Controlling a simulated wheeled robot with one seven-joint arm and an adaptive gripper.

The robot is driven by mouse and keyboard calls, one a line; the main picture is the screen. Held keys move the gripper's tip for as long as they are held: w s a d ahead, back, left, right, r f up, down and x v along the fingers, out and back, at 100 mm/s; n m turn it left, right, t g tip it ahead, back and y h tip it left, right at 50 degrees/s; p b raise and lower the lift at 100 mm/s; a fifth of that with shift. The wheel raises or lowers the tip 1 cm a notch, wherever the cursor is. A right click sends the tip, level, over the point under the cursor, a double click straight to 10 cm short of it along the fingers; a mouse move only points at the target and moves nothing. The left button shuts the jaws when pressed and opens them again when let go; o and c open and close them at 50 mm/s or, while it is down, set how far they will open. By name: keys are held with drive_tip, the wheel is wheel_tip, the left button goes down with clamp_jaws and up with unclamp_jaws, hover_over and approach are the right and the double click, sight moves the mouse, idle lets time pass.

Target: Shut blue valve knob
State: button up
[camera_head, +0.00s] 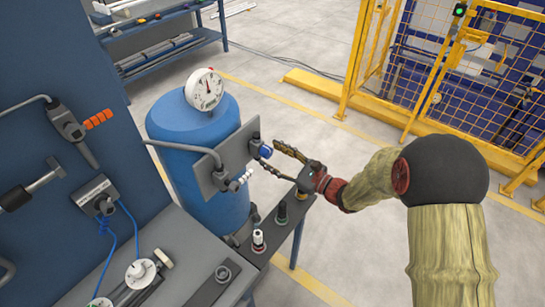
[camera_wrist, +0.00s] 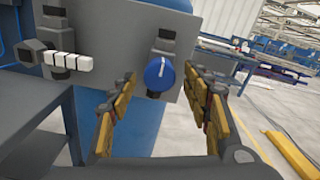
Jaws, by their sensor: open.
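The blue valve knob (camera_head: 265,151) sits on the upper right of a grey plate (camera_head: 238,149) fixed to the blue tank (camera_head: 190,130). In the wrist view the round blue knob (camera_wrist: 159,73) faces me, with a pale line across it. My gripper (camera_head: 275,158) points at the plate from the right, its yellow-brown fingers spread. In the wrist view my gripper (camera_wrist: 162,87) is open, with one finger on each side below and around the knob. The knob appears between the fingertips, and I cannot tell whether they touch it.
A white-segmented fitting (camera_wrist: 67,60) sits on the plate left of the knob. A gauge (camera_head: 204,89) tops the tank. Small bottles (camera_head: 258,240) stand on a ledge below. The workbench (camera_head: 190,255) is at lower left, and a yellow fence (camera_head: 440,70) stands behind on the right.

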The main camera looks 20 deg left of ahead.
drive_tip(key=shift+w+a, duration=0.15)
drive_tip(key=shift+a, duration=0.15)
drive_tip(key=shift+c, duration=0.4)
drive_tip(key=c, duration=1.1)
drive_tip(key=m+p, duration=0.3)
drive_tip(key=p, duration=0.1)
drive_tip(key=shift+r, duration=0.15)
drive_tip(key=m+p, duration=0.5)
drive_tip(key=m, duration=0.1)
drive_tip(key=m+p, duration=0.4)
drive_tip(key=m, duration=0.1)
drive_tip(key=shift+p, duration=0.4)
drive_tip(key=shift+m+p, duration=1.2)
drive_tip(key=shift+m, duration=0.7)
